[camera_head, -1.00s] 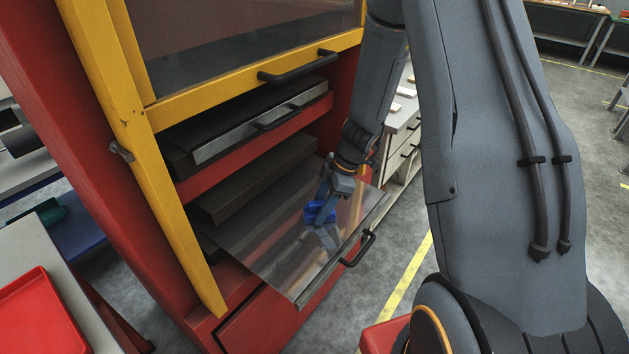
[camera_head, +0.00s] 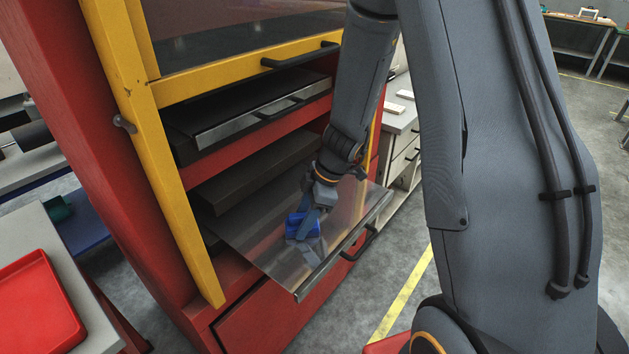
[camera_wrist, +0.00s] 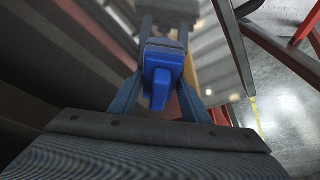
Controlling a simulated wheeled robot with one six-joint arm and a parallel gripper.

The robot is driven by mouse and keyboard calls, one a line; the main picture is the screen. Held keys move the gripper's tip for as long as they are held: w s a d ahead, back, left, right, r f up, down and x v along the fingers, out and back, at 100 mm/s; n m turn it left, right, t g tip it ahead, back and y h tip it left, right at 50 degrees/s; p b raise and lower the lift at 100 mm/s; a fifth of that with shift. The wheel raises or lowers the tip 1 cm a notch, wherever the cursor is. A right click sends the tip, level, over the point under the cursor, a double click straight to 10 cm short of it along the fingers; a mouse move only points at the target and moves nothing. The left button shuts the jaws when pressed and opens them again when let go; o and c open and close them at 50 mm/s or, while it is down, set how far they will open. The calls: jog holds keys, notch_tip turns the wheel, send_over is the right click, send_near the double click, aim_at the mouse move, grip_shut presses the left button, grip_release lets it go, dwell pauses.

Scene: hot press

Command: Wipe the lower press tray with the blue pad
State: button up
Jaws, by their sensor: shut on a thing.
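The lower press tray (camera_head: 262,246) is a shiny metal plate, pulled out of the press, with a black handle (camera_head: 358,244) on its front edge. My gripper (camera_head: 304,224) is over the tray and shut on the blue pad (camera_head: 298,226). The pad looks to be at the tray surface, but whether it touches cannot be told for sure. In the wrist view the blue pad (camera_wrist: 160,75) sits between the two fingers. The pad's underside is hidden.
The upper press tray (camera_head: 235,128) is inside the red press, above the lower one. A yellow frame (camera_head: 160,170) stands at the left of the opening. A red bin (camera_head: 38,305) is on a table at lower left. A drawer cabinet (camera_head: 402,140) stands behind.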

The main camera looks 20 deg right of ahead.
jog(key=shift+s+a+f+b, duration=0.1)
jog(key=shift+s+a+b, duration=0.2)
jog(key=shift+s+a, duration=0.3)
jog(key=shift+a+r, duration=0.2)
jog(key=shift+r, duration=0.15)
notch_tip(320, 180, up, 3)
jog(key=shift+d+f+p, duration=0.1)
jog(key=shift+p, duration=0.55)
jog(key=shift+r+p, duration=1.25)
jog(key=shift+r, duration=1.25)
